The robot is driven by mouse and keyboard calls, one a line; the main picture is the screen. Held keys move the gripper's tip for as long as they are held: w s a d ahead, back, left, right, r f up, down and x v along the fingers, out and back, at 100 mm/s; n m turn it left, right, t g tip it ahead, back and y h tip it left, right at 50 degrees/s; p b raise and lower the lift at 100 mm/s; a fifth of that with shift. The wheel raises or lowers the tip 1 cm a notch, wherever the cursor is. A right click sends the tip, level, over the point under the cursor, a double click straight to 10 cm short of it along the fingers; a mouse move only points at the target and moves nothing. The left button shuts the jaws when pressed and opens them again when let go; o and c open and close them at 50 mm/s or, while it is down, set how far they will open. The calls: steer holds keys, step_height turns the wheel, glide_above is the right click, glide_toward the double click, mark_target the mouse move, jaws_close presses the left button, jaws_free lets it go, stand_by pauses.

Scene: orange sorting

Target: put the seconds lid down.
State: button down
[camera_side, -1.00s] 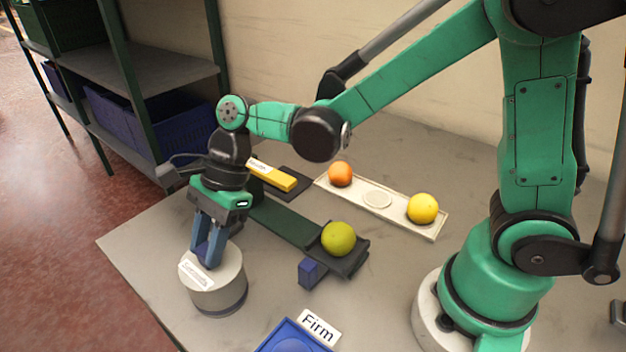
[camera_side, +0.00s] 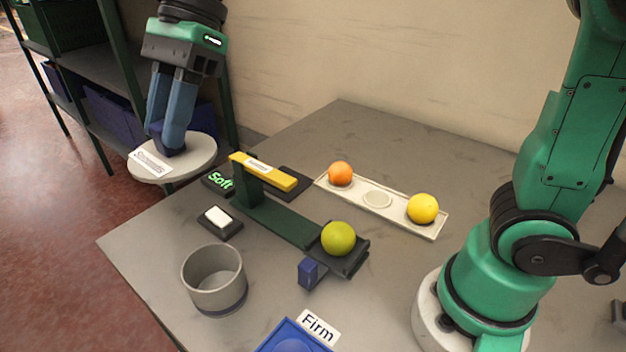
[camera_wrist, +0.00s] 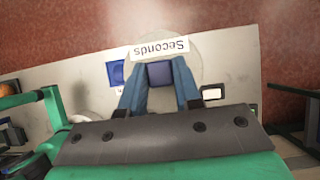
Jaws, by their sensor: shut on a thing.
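The seconds lid (camera_side: 190,158) is a pale round disc with a dark blue knob and a "Seconds" label. My gripper (camera_side: 172,148) is shut on the knob and holds the lid in the air, above the table's left edge in the side view. In the wrist view the lid (camera_wrist: 207,66) and its label show beyond my gripper's blue fingers (camera_wrist: 160,80). The round grey seconds bin (camera_side: 215,280) stands open on the table, below and to the right of the lid, and looks empty. The lid seems roughly level.
A green-yellow fruit (camera_side: 338,238) sits on the dark tester (camera_side: 280,222) with a yellow bar (camera_side: 264,171). A white tray (camera_side: 400,215) holds an orange fruit (camera_side: 340,173) and a yellow one (camera_side: 422,208). A white button (camera_side: 218,217) and the blue "Firm" tray (camera_side: 290,338) are near the bin.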

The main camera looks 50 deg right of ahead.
steer(key=shift+r, duration=0.95)
steer(key=w+d+f+m+t+h, duration=0.1)
steer(key=w+d+f+m, duration=0.15)
steer(key=d, duration=0.55)
steer(key=w+d+f+m+t, duration=0.15)
steer(key=w+d+m, duration=0.25)
steer(key=d, duration=0.5)
steer(key=w+d+f+m+t+h, duration=0.1)
steer(key=w+d+f+m+t, duration=0.15)
steer(key=d, duration=0.55)
steer(key=shift+g, duration=0.4)
steer(key=f, duration=1.5)
steer(key=shift+w+d, duration=0.15)
steer(key=shift+w, duration=0.05)
steer(key=shift+f, duration=2.05)
steer(key=c, duration=0.6)
jaws_free()
steer(key=shift+f, duration=0.15)
